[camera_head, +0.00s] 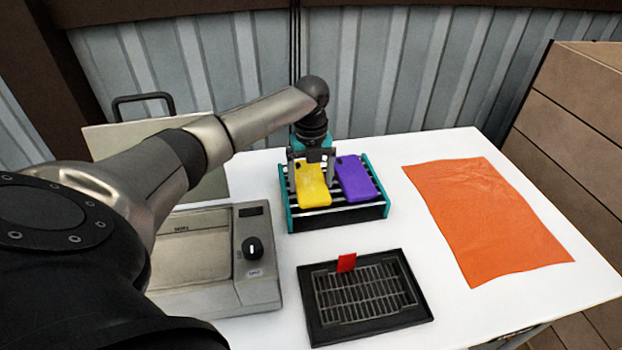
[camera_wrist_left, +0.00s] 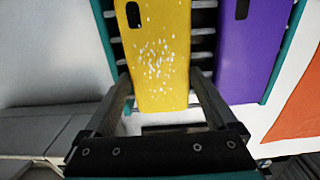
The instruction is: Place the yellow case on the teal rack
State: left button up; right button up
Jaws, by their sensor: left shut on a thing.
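The yellow case (camera_head: 313,190) lies tilted at the left part of the teal rack (camera_head: 290,216), over its dark slats. My left gripper (camera_head: 312,172) reaches down from above and is shut on the yellow case. In the left wrist view the two fingers stand on either side of the yellow case (camera_wrist_left: 162,60), which shows white speckles and a dark camera cutout. The rack's teal side rails (camera_wrist_left: 106,40) show beside it. Whether the case's full weight rests on the rack, I cannot tell. My right gripper is not in view.
A purple case (camera_head: 356,180) lies on the rack right of the yellow one. A grey appliance with a knob (camera_head: 250,247) stands at left, a black grid tray (camera_head: 420,302) in front, and an orange cloth (camera_head: 485,215) at right. White table shows between them.

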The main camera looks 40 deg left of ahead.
aim_at(311, 184)
pick_arm(q)
jog(key=o, duration=1)
jog(key=shift+f, duration=0.15)
notch_tip(311, 184, up, 12)
jog(key=p, duration=0.1)
jog(key=shift+r+p, duration=0.2)
jog(key=shift+p, duration=0.2)
